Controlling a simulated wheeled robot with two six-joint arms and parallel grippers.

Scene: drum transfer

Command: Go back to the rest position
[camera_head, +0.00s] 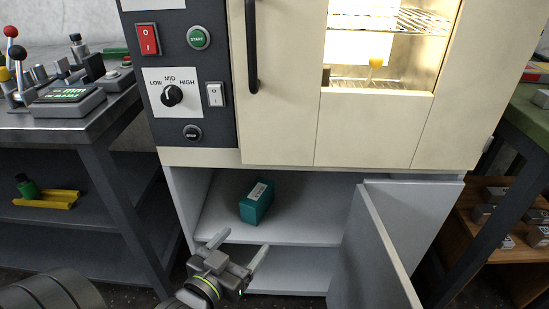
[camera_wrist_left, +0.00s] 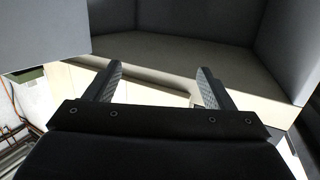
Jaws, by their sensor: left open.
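My left gripper (camera_head: 243,243) is open in front of the open lower compartment of the cream machine (camera_head: 280,120), in the head view. Nothing is between its fingers. A teal box (camera_head: 256,203) with a pale label stands on the compartment's shelf (camera_head: 295,232), beyond the fingers and apart from them. In the left wrist view the open fingers (camera_wrist_left: 158,70) are also empty, with the grey compartment interior (camera_wrist_left: 200,45) beyond them. My right gripper is not in view.
The grey compartment door (camera_head: 378,250) stands open to the right of the gripper. A metal table (camera_head: 90,125) with controls is at the left, with a green and yellow item (camera_head: 45,195) on its lower shelf. A wooden rack (camera_head: 515,240) with small metal blocks is at the right.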

